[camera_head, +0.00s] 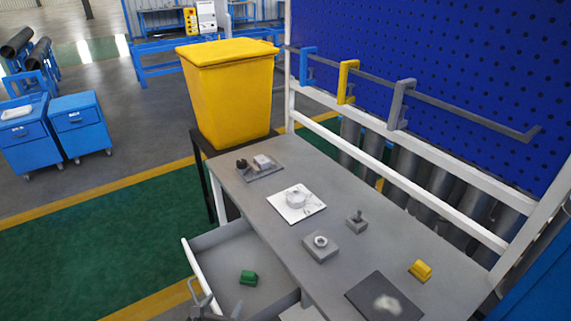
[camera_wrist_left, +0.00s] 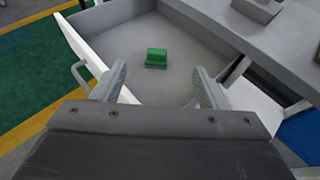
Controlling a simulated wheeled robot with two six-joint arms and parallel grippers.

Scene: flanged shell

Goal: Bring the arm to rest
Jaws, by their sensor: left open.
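My left gripper (camera_head: 217,306) shows at the bottom edge of the head view, low by the front of the open drawer. In the left wrist view its two fingers (camera_wrist_left: 158,88) stand wide apart with nothing between them. Beyond the fingertips a green block (camera_wrist_left: 156,58) lies on the floor of the open drawer (camera_wrist_left: 190,75). The same green block (camera_head: 248,277) and drawer (camera_head: 212,262) show in the head view. The gripper is apart from the block. My right gripper is in neither view.
The grey table (camera_head: 245,195) carries a small tray (camera_head: 262,170), a white plate with a round part (camera_head: 296,203), grey blocks (camera_head: 320,246), a yellow block (camera_head: 420,270) and a dark mat (camera_head: 365,292). A yellow bin (camera_head: 228,95) stands behind. A blue pegboard (camera_head: 440,60) rises at right.

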